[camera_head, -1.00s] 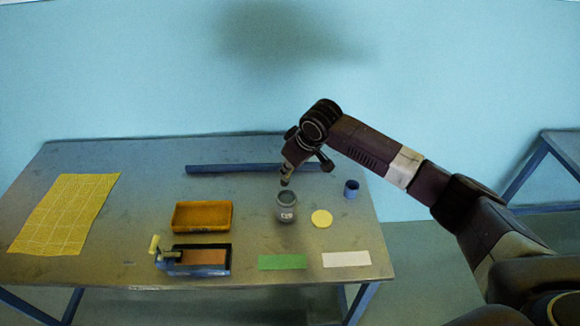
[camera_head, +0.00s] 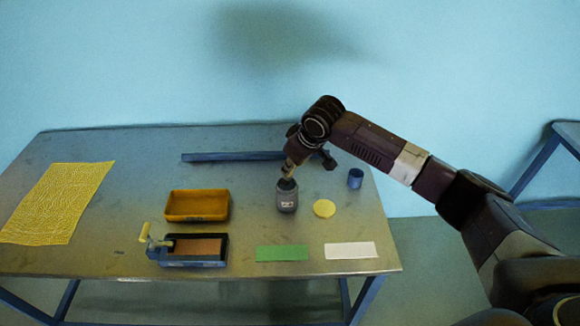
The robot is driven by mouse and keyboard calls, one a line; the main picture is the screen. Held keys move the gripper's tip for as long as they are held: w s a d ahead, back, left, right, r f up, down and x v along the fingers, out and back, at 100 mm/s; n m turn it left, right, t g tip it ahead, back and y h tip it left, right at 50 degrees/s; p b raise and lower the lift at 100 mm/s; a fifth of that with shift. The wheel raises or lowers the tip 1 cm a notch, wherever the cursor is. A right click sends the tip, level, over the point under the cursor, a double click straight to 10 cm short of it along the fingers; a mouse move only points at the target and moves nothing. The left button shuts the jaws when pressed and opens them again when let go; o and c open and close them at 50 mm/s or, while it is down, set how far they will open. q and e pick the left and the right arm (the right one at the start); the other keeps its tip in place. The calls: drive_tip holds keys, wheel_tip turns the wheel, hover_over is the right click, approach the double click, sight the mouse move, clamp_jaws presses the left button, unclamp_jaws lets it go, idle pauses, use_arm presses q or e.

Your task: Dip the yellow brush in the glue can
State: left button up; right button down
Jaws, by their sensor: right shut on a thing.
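The glue can (camera_head: 287,201) is a small grey can with a pale label, upright on the table right of centre. My right gripper (camera_head: 288,174) points down right above its mouth, shut on what I take to be the yellow brush. The brush is mostly hidden by the gripper, and its colour is hard to make out. The lower end of what I hold meets the can's opening; how deep it goes in I cannot tell. My left gripper is out of view.
Left of the can are an orange tray (camera_head: 197,217) and a blue-framed device (camera_head: 190,263) with a pale yellow handle. A yellow disc (camera_head: 324,208), blue cup (camera_head: 355,179), green strip (camera_head: 282,253) and white strip (camera_head: 350,250) lie nearby. A dark bar (camera_head: 230,157) lies behind; patterned yellow sheet (camera_head: 56,203) far left.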

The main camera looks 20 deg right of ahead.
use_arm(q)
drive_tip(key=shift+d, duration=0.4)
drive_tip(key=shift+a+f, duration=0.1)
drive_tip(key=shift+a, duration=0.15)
use_arm(e)
drive_tip(key=shift+f, duration=0.6)
idle(0.8)
wheel_tip(320, 180, up, 7)
drive_tip(key=p, duration=0.7)
drive_tip(key=shift+p, duration=0.4)
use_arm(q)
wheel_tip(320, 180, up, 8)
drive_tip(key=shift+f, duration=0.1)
